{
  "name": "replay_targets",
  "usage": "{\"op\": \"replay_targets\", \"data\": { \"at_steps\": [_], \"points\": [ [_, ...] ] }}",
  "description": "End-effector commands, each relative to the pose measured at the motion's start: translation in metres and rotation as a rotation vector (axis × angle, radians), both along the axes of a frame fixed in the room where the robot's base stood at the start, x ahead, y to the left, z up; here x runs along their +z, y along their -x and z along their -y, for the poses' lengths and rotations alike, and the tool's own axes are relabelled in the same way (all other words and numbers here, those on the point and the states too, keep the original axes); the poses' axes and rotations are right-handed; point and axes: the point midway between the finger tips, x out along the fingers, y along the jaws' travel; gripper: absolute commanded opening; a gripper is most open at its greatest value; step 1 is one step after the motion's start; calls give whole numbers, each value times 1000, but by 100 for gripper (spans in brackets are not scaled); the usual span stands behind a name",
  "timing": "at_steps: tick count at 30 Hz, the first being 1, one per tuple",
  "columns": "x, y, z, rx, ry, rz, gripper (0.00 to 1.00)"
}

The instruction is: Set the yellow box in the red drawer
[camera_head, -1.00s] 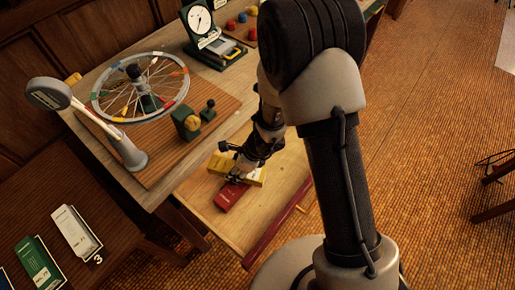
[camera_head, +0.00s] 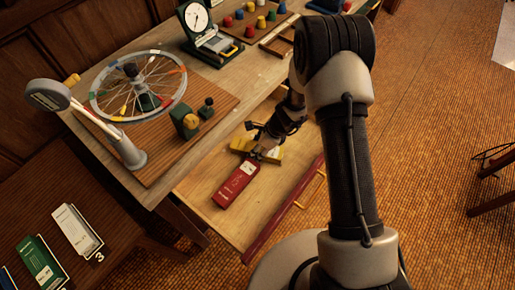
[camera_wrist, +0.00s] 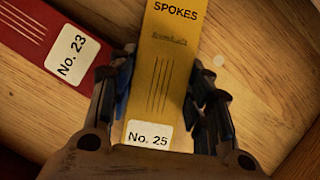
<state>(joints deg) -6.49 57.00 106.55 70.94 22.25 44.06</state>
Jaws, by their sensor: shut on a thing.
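The yellow box (camera_head: 270,153), labelled "SPOKES" and "No. 25" in the wrist view (camera_wrist: 168,60), is inside the open drawer (camera_head: 278,184). The drawer has a red front and a pale wooden floor. My gripper (camera_head: 262,147) is shut on the yellow box. In the wrist view its fingers (camera_wrist: 163,100) lie on both sides of the box, near the "No. 25" end. A red box (camera_head: 236,183), labelled "No. 23" in the wrist view (camera_wrist: 45,35), lies beside it on the drawer floor. I cannot tell whether the yellow box touches the floor.
The workbench above the drawer bears a spoked wheel (camera_head: 106,103), a lamp-like stand (camera_head: 126,150), a dial gauge (camera_head: 196,17) and several coloured pegs. A lower dark table (camera_head: 75,190) at left holds green and white boxes. Drawer floor is clear right of the red box.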

Motion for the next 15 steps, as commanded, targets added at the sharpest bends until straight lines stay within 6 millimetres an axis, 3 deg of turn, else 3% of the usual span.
{"op": "replay_targets", "data": {
  "at_steps": [8,9,15],
  "points": [
    [-3,0,0,1,-1,2,14],
    [-2,0,0,1,-1,1,48],
    [-1,0,0,1,-1,1,54]
  ]
}}
